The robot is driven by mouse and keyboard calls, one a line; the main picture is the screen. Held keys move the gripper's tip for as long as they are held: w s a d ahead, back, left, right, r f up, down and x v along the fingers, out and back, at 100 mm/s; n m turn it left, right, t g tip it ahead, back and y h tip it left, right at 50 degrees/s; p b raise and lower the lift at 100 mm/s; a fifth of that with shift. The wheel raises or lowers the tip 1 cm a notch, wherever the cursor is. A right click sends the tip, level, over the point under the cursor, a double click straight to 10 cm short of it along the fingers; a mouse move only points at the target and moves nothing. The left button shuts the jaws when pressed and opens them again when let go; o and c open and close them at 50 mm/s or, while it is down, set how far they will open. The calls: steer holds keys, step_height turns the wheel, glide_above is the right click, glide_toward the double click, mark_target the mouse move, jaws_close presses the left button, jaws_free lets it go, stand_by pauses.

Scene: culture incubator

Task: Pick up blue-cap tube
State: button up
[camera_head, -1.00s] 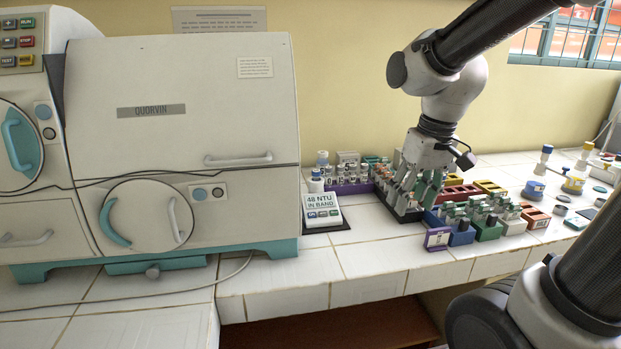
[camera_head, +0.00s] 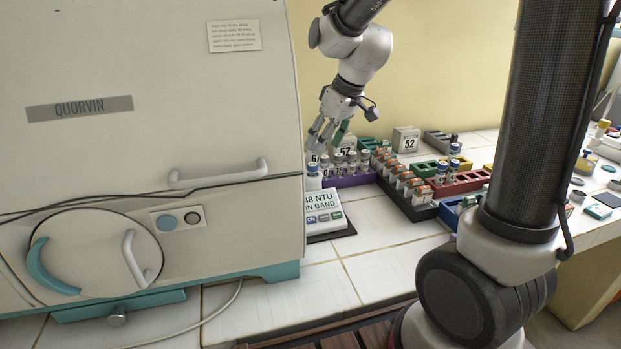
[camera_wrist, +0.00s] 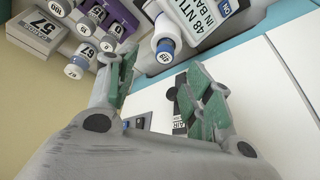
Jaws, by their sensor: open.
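My gripper (camera_head: 328,134) is above the left end of the purple rack (camera_head: 352,180), fingers pointing down. In the wrist view its green-padded fingers (camera_wrist: 165,82) are apart with nothing held between them. A white tube with a blue band at its end (camera_wrist: 165,48) lies just beyond the fingers in that view, apart from them. In the head view a white blue-capped tube (camera_head: 313,177) stands at the left end of the rack, beside the machine. I cannot tell which tube the task means.
The large white machine (camera_head: 150,100) stands close to the left. A white display box (camera_head: 322,205) sits in front of the purple rack. A black rack with orange-and-white items (camera_head: 425,212) is to the right. The tiled bench front (camera_head: 390,262) is clear.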

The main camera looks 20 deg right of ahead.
mark_target(314, 165)
steer(key=x, duration=0.7)
steer(key=shift+s+a+f, duration=0.25)
steer(key=shift+a+f, duration=0.05)
steer(key=shift+f, duration=0.05)
steer(key=shift+c, duration=0.3)
jaws_close()
